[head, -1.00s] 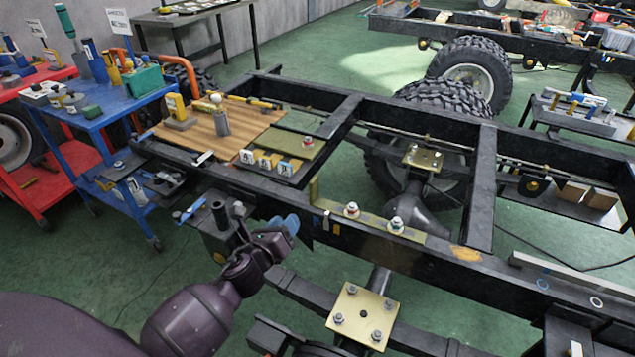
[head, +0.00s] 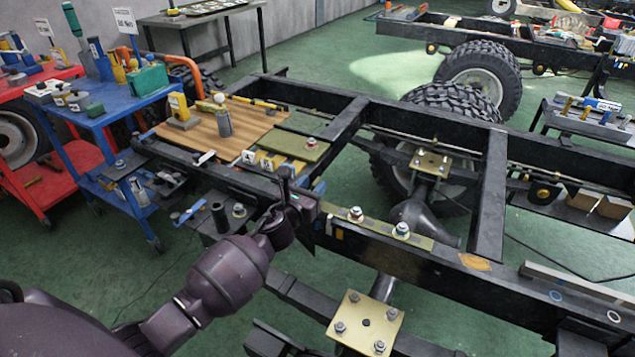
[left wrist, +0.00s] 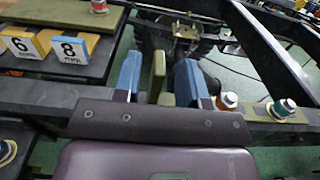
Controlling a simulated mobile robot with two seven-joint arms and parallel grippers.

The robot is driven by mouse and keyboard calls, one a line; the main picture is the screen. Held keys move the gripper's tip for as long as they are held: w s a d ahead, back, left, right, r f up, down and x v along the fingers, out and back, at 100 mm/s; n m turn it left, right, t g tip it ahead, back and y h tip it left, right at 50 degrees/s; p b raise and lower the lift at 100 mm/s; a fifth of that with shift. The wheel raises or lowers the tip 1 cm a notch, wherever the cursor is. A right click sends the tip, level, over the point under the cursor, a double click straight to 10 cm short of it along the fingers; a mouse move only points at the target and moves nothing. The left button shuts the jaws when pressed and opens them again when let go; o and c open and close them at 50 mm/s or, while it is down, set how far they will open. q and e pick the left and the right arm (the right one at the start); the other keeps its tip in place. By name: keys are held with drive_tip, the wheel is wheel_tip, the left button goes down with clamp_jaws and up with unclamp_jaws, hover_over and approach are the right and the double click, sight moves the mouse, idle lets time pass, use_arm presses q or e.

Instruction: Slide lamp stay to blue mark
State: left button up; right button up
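The lamp stay, an olive-gold bracket (head: 379,223) with a flat foot and an upright plate, sits on the near black rail. Two bolts with washers (head: 401,230) stand in its foot. My left gripper (head: 301,193) is at the stay's left end and hides the upright plate in the head view. In the left wrist view the upright plate (left wrist: 157,78) stands between the two blue fingers of the left gripper (left wrist: 158,62), with gaps at both sides. A blue ring mark (head: 556,295) shows on the rail farther right. My right gripper is out of view.
A wooden board (head: 205,135) with tools and numbered yellow blocks (head: 272,163) lies on the frame left of the gripper. A pale ring (head: 613,316) and a grey straight bar (head: 575,281) are on the rail at right. A blue cart (head: 105,112) stands at left.

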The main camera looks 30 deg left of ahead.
use_arm(q)
drive_tip(key=shift+w+a, duration=0.1)
drive_tip(key=shift+w, duration=1.15)
clamp_jaws()
